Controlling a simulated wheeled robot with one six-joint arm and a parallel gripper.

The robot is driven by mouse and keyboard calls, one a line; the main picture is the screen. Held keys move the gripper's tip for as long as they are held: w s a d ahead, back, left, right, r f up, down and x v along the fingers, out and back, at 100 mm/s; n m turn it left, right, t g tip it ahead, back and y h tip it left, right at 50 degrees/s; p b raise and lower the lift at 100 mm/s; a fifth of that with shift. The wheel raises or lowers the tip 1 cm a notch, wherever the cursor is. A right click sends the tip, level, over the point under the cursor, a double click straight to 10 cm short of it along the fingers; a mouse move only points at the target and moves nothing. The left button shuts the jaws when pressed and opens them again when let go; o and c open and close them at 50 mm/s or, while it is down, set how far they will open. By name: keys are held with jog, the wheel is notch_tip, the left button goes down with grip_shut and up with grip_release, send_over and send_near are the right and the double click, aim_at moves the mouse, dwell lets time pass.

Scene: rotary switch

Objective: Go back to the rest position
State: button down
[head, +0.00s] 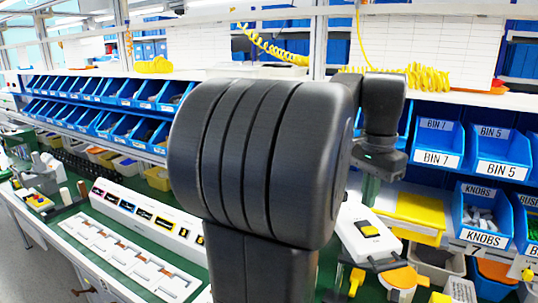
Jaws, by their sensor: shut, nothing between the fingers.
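My gripper (379,158) is at the end of my dark arm, right of centre, raised above the bench. It is shut and holds nothing that I can see. Its fingertips are hard to make out against the background. My own large arm joint fills the middle of the view and hides much of the bench. A white box (352,242) with a yellow and black piece on top stands on the bench below my gripper, apart from it.
Blue bins labelled KNOBS (483,238) and BIN 5 (502,166) stand at the right. A yellow tray (420,211) and an orange round piece (402,278) are nearby. A white row of labelled slots (125,250) lies at the left. Coiled yellow hoses hang above.

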aim_at(365, 222)
jog(key=shift+f+b, duration=1.9)
jog(key=shift+f, duration=0.25)
jog(key=shift+r, duration=0.25)
